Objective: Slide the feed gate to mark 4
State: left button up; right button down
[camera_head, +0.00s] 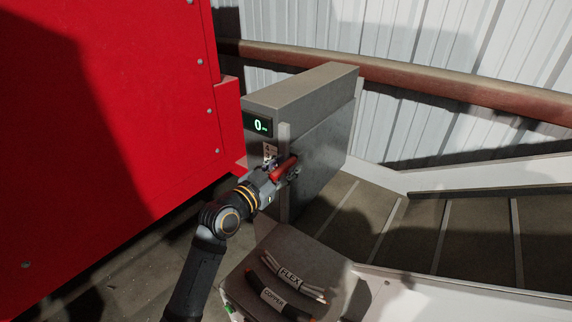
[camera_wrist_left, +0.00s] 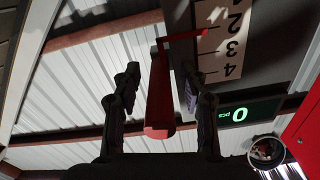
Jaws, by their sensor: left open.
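The feed gate's red handle (camera_head: 285,168) is on the grey feeder housing (camera_head: 312,84), at my left gripper (camera_head: 274,172). In the left wrist view the red handle (camera_wrist_left: 160,97) lies between the two fingers of my left gripper (camera_wrist_left: 158,85), with gaps visible on both sides. The gripper is open around it. The scale (camera_head: 270,151) is partly hidden by the gripper in the head view. My right gripper is not in view.
A green display (camera_head: 259,126) on the housing reads 0. A red machine wall (camera_head: 100,120) stands at left. Below the gripper, a grey surface holds cables labelled FLEX (camera_head: 290,275) and COPPER (camera_head: 273,299). A ribbed conveyor (camera_head: 465,235) runs to the right.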

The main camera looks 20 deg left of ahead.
pick_arm(q)
jog(key=shift+w+d, duration=0.1)
jog(key=shift+w, duration=0.1)
jog(key=shift+s, duration=0.1)
jog(key=shift+c, duration=0.5)
jog(key=c, duration=0.7)
grip_shut()
